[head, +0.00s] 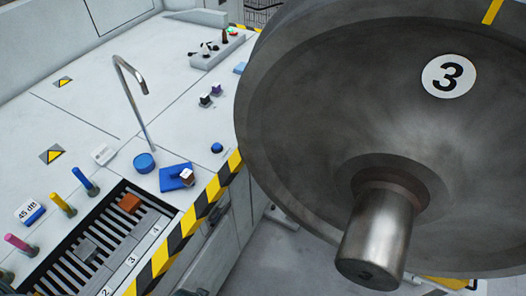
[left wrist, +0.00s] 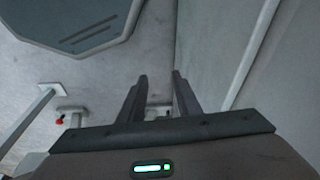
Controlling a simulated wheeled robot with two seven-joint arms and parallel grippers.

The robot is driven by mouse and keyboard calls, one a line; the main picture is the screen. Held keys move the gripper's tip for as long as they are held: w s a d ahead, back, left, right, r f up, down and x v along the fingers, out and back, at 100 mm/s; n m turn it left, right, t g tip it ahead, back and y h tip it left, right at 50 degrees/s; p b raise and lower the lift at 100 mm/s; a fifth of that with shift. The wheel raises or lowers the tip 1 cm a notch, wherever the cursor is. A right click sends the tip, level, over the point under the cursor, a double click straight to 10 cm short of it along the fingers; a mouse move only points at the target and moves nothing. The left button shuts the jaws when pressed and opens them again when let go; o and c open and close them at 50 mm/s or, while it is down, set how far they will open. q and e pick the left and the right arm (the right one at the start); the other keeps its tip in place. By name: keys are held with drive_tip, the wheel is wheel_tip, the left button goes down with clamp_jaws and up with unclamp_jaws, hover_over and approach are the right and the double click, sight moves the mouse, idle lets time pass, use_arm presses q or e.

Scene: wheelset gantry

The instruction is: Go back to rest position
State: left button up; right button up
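My left gripper (left wrist: 160,76) shows in the left wrist view with its two dark fingers apart and nothing between them. It points past a pale vertical panel on the right of that view, towards a grey floor. In the head view I cannot make out either gripper clearly. My right gripper is in neither view. The large grey steel wheel (head: 320,120) marked 3, with its axle stub (head: 378,240), fills the right of the head view.
A white workbench (head: 60,110) with a yellow-black striped edge stands at left. It carries a slotted tray (head: 85,250), a blue pad (head: 172,181), a blue round pot (head: 145,162), a bent metal pipe (head: 132,90), and coloured handles. Floor shows between bench and wheel.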

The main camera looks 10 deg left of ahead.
use_arm(q)
drive_tip(key=s+a+f+b, duration=0.1)
drive_tip(key=s+f, duration=0.9)
drive_tip(key=f, duration=0.3)
drive_tip(key=s+a+f+g+b, duration=0.1)
drive_tip(key=s+a+f+b, duration=0.1)
drive_tip(key=s+f, duration=0.8)
wheel_tip(320, 180, down, 4)
drive_tip(key=shift+a+r+g, duration=0.2)
drive_tip(key=shift+r+g, duration=0.05)
drive_tip(key=shift+g, duration=0.05)
drive_tip(key=shift+w, duration=0.1)
